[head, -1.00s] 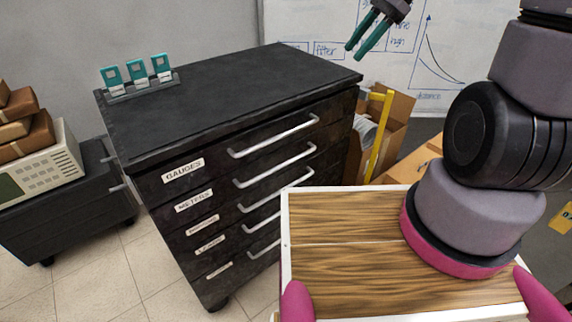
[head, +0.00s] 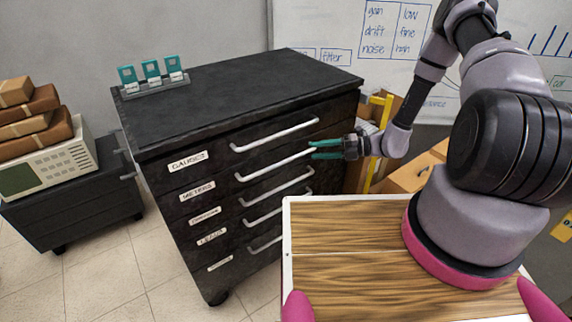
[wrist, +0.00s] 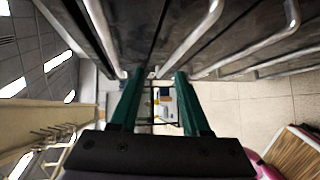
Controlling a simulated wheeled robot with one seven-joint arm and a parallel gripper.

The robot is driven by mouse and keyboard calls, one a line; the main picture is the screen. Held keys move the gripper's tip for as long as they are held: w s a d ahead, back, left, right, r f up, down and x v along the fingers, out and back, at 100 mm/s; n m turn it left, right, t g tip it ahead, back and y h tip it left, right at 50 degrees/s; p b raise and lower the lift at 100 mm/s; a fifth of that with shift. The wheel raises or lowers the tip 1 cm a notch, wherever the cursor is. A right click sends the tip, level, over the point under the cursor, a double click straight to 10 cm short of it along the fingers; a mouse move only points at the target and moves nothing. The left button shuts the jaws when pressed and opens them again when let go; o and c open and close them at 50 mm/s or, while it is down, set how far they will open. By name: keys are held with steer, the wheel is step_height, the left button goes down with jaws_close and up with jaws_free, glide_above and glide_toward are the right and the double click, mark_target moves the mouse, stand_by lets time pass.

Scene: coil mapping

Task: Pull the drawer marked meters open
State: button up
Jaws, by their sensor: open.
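The black cabinet (head: 240,95) has several drawers with labels at left and pale bar handles. The drawer marked METERS (head: 198,190) is second from the top and looks shut. Its handle (head: 275,165) ends at the right close to my gripper (head: 325,149). My gripper is open, with green fingers pointing left along the cabinet front. In the wrist view the two fingers (wrist: 160,90) are spread and empty, with handle bars running past on either side. I cannot tell whether the fingertips touch the METERS handle.
The GAUGES drawer handle (head: 275,135) is just above and another handle (head: 275,189) just below. A holder with teal cards (head: 155,88) stands on the cabinet top. My wooden tray top (head: 345,230) is in front. Cardboard boxes (head: 410,172) stand right of the cabinet.

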mark_target(286, 161)
steer(key=a+f+m, duration=0.1)
steer(key=a, duration=0.2)
steer(key=a+f, duration=0.2)
steer(key=a, duration=0.2)
steer(key=a+f+m+t, duration=0.1)
steer(key=a+f, duration=0.1)
steer(key=a, duration=0.2)
steer(key=shift+w+m, duration=0.3)
steer(key=shift+w, duration=0.1)
jaws_close()
stand_by(1.1)
